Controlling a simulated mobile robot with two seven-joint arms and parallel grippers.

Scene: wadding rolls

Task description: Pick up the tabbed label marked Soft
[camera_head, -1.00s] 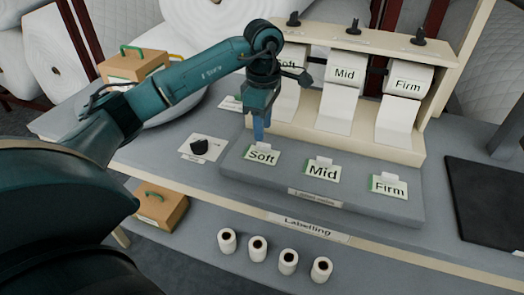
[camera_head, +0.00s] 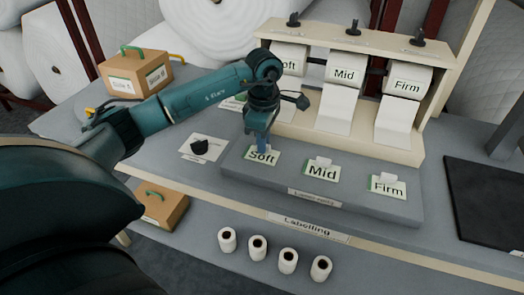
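The tabbed label marked Soft (camera_head: 262,157) lies at the left end of the grey raised block (camera_head: 233,167), with the labels marked Mid (camera_head: 321,172) and Firm (camera_head: 387,187) to its right. My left gripper (camera_head: 262,148) points down right at the Soft label, its blue fingertips over the label's upper edge and hiding its tab. I cannot tell whether the fingers are apart or closed on the tab. My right gripper is not in view.
A dispenser rack (camera_head: 358,39) with Soft, Mid and Firm rolls stands behind the labels. Several small white rolls (camera_head: 258,247) stand below the table edge. A dark mat (camera_head: 487,205) lies at right.

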